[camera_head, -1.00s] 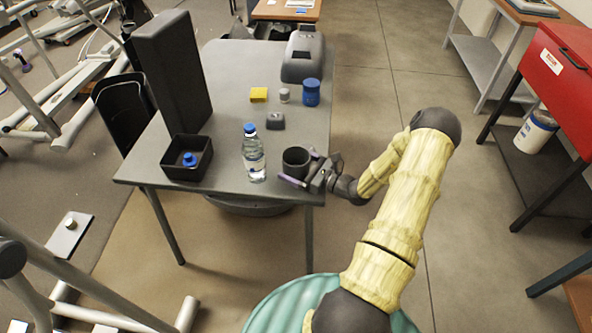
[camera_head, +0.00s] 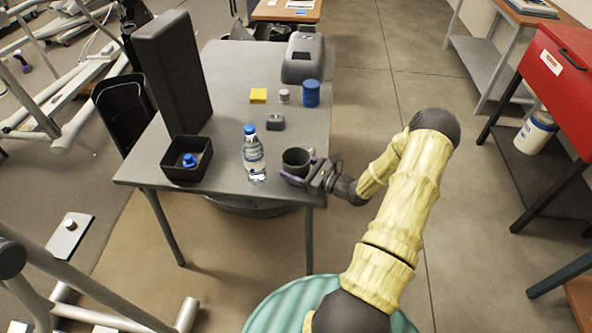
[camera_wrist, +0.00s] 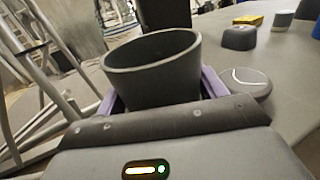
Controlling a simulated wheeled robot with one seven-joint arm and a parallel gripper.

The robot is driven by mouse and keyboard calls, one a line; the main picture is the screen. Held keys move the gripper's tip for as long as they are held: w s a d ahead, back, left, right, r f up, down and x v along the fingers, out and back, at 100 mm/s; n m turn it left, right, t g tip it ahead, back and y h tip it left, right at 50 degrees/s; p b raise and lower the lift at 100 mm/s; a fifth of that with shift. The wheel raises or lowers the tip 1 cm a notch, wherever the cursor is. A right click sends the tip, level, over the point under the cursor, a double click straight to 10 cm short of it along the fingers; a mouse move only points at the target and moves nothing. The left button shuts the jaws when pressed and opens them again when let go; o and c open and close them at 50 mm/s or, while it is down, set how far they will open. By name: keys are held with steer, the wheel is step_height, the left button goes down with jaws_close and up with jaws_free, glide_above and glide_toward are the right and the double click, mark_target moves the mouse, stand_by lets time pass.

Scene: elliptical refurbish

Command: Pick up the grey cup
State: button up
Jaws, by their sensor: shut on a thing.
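The dark grey cup (camera_head: 296,160) stands near the right front edge of the grey table. In the wrist view the cup (camera_wrist: 152,72) is upright and fills the space between the two purple fingers. My gripper (camera_head: 299,176) reaches in from the right and is shut on the cup. It also shows in the wrist view (camera_wrist: 160,100), one finger on each side of the cup. The cup's lower part is hidden by the gripper, so I cannot tell whether its base touches the table.
A water bottle (camera_head: 254,158) stands just left of the cup. A black open box (camera_head: 186,174) holds a blue object. Behind are a small grey item (camera_head: 275,122), a yellow block (camera_head: 258,95), a blue container (camera_head: 311,93) and a tall dark box (camera_head: 172,75).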

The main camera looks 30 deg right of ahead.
steer(key=shift+r, duration=0.1)
step_height(320, 180, up, 10)
steer(key=shift+p, duration=0.3)
stand_by(0.6)
